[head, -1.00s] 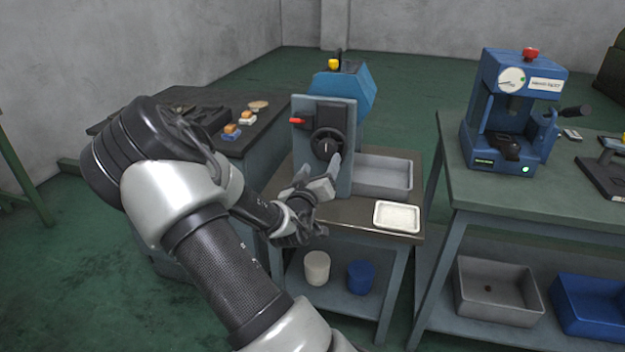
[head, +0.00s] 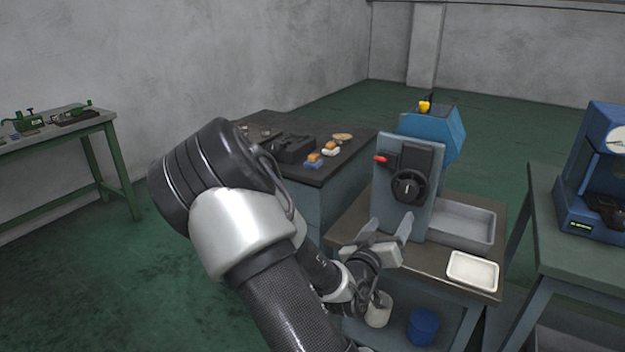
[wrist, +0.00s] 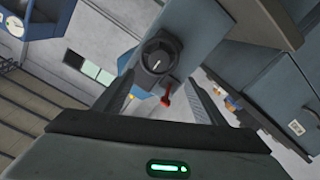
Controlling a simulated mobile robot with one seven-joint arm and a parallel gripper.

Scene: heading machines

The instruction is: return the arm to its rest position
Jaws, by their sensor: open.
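My gripper (head: 391,232) is open and empty in the head view, its two fingers apart in front of the blue-grey machine panel (head: 421,200). My arm reaches across the middle of the head view, bent at the elbow. The panel carries a black rotary knob (head: 408,186) and a red lever (head: 381,158). In the wrist view the gripper (wrist: 165,90) shows both fingers spread, with the knob (wrist: 160,55) and the red lever (wrist: 166,97) seen beyond and between them. I see no contact between the fingers and the panel.
A white tray (head: 472,271) and a grey bin (head: 462,224) sit on the machine's table. A dark bench (head: 350,170) with small parts stands behind my arm. A blue press (head: 600,180) is at right, a green-legged table (head: 60,134) at far left. Open floor lies at left.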

